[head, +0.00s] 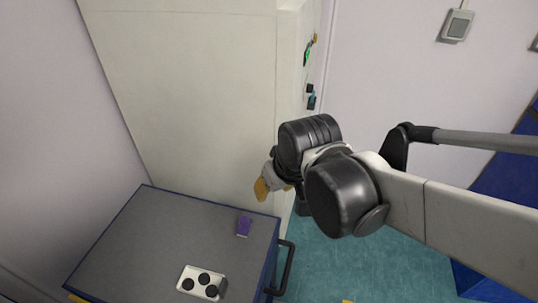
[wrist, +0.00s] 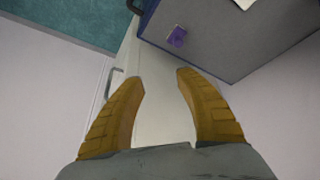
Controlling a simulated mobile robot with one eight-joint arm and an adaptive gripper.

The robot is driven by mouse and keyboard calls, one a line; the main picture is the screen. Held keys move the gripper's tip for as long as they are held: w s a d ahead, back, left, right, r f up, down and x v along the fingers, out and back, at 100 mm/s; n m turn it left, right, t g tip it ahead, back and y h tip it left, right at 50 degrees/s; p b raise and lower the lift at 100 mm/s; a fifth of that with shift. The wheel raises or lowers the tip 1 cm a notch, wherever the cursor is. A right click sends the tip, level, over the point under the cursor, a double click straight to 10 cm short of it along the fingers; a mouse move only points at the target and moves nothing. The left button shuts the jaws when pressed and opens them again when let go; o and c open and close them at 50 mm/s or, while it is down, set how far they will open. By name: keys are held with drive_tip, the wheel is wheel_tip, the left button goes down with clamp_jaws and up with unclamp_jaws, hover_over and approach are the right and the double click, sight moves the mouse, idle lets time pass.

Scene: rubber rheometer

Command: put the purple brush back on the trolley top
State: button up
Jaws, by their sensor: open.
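The purple brush (head: 243,226) lies on the grey trolley top (head: 165,235), near its right edge toward the tall cabinet. In the wrist view the brush (wrist: 177,37) also rests on the trolley top (wrist: 225,45), beyond my fingertips. My gripper (wrist: 160,80) has its two yellow-brown fingers spread apart with nothing between them. In the head view my gripper (head: 264,187) is above and to the right of the brush, apart from it, and partly hidden by my arm.
A white tray with several dark round pieces (head: 202,282) sits at the trolley's front. A dark handle (head: 284,268) sticks out from the trolley's right side. The tall pale cabinet (head: 190,90) stands behind it. Open teal floor (head: 335,265) lies to the right.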

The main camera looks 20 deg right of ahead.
drive_tip(key=s+d+r+m+t, duration=0.1)
drive_tip(key=s+d+r+t, duration=0.1)
drive_tip(key=s, duration=0.3)
drive_tip(key=shift+s+d+r+m+h, duration=0.3)
drive_tip(key=shift+d+r+m, duration=0.1)
drive_tip(key=shift+d+r, duration=0.25)
drive_tip(key=shift+f+b, duration=1.15)
drive_tip(key=shift+f, duration=0.1)
